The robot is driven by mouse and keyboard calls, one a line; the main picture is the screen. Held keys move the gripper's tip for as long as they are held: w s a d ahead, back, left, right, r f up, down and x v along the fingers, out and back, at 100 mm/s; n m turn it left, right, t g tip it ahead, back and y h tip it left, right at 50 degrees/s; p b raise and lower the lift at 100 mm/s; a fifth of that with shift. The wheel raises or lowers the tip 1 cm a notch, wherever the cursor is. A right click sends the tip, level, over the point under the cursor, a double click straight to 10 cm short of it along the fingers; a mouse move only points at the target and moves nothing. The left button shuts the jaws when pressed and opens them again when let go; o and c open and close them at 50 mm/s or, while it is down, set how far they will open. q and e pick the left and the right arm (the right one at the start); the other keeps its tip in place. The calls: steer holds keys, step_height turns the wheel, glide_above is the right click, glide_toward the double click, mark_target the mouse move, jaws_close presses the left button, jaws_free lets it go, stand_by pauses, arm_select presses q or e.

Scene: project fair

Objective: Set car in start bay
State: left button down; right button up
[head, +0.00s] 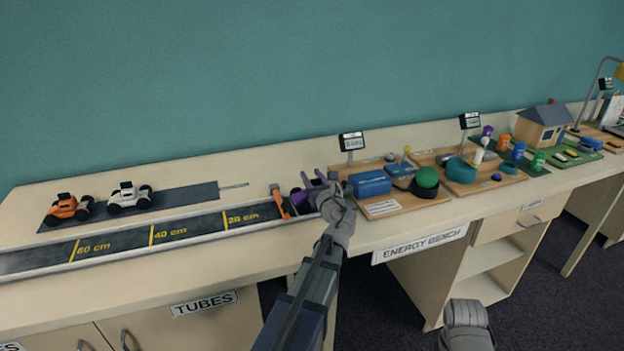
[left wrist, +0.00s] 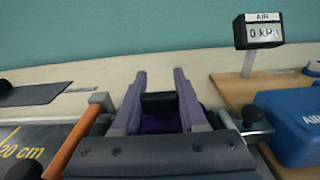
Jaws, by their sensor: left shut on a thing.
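A purple car (head: 298,198) with dark wheels is at the right end of the dark track (head: 190,233), just right of an orange gate bar (head: 279,203). My left gripper (head: 322,193) is shut on this car. In the left wrist view, the car's purple body (left wrist: 160,124) shows between the two fingers, mostly hidden by the gripper. The orange bar (left wrist: 72,142) stands close on the left there. I cannot tell whether the car touches the track floor. Only a grey part of my right arm shows at the bottom of the head view; its fingers do not show.
An orange car (head: 67,208) and a white car (head: 129,197) stand on a dark strip behind the track. Close right of my left gripper is a wooden board (head: 385,208) with a blue tank (head: 370,184) and a gauge (head: 352,141). More exhibits stand farther right.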

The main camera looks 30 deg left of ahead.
arm_select(q)
steer(key=shift+s+f+b, duration=0.1)
steer(key=shift+f+b, duration=0.3)
steer(key=shift+f, duration=0.05)
steer(key=shift+s+f, duration=0.1)
steer(key=c, duration=0.6)
jaws_free()
steer(key=shift+d, duration=0.1)
steer(key=shift+o, duration=0.8)
steer(key=shift+r+p, duration=0.4)
steer(key=shift+r, duration=0.05)
steer(key=shift+s+d, duration=0.1)
steer(key=shift+d, duration=0.15)
steer(key=v, duration=1.1)
steer(key=shift+s+r, duration=0.1)
